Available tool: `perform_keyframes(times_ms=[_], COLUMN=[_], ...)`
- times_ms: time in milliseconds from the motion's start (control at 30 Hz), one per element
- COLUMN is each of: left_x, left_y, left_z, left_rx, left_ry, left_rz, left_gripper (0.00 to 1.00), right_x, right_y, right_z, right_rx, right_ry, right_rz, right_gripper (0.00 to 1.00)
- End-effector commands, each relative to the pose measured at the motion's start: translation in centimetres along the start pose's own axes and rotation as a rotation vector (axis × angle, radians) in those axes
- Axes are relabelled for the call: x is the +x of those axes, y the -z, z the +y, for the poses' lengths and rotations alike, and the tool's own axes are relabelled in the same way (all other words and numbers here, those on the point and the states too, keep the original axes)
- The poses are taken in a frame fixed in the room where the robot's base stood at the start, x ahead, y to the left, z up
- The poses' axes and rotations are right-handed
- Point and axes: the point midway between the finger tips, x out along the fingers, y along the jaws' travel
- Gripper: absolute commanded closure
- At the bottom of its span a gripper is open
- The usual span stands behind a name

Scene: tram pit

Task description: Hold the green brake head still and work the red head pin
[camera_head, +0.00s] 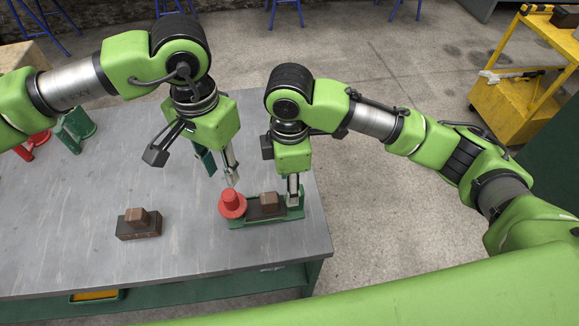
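The green brake head (240,222) lies near the right edge of the grey table, with a dark block and a brown block between its ends. The red head pin (231,205) stands at its left end, its round red head on top. My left gripper (232,181) points down, with its fingertips just above the pin; a small gap seems to show. My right gripper (293,203) points down at the right end of the brake head, its fingertips at the green upright there. Whether the fingers are closed on it is hidden by the angle.
A second brown and dark block (138,224) lies left on the table (180,265). Green parts (75,128) and a red part (35,142) are at the back left. A dark green piece (206,163) shows behind my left gripper. A yellow cart (520,90) stands at the right.

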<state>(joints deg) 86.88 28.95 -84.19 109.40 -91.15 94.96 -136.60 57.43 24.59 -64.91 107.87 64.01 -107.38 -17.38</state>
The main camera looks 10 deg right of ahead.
Motion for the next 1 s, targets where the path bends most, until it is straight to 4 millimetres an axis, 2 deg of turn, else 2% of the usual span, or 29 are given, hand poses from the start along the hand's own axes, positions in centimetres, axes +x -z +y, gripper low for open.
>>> perform_keyframes(times_ms=[100,300,500,733,900,967,1000], left_x=[0.0,0.0,0.0,0.0,0.0,0.0,0.0], left_y=[0.0,0.0,0.0,0.0,0.0,0.0,0.0], left_z=[0.0,0.0,0.0,0.0,0.0,0.0,0.0], left_rx=[0.0,0.0,0.0,0.0,0.0,0.0,0.0], left_ry=[0.0,0.0,0.0,0.0,0.0,0.0,0.0], left_rz=[0.0,0.0,0.0,0.0,0.0,0.0,0.0], left_gripper=[0.72,0.72,0.72,0.72,0.72,0.72,0.72], right_x=[2.2,4.7,5.6,5.6,5.6,5.6,5.6], right_y=[-0.1,0.0,0.0,0.0,0.0,0.0,0.0], right_z=[-0.1,0.0,0.0,0.0,0.0,0.0,0.0], right_rx=[0.002,0.002,0.001,0.001,0.001,0.001,0.001], right_ry=[0.003,0.001,0.0,0.0,-0.001,-0.001,-0.001], right_rz=[-0.001,0.001,0.001,0.001,0.001,0.001,0.001], right_gripper=[0.58,0.58,0.58,0.58,1.0,1.0,0.73])
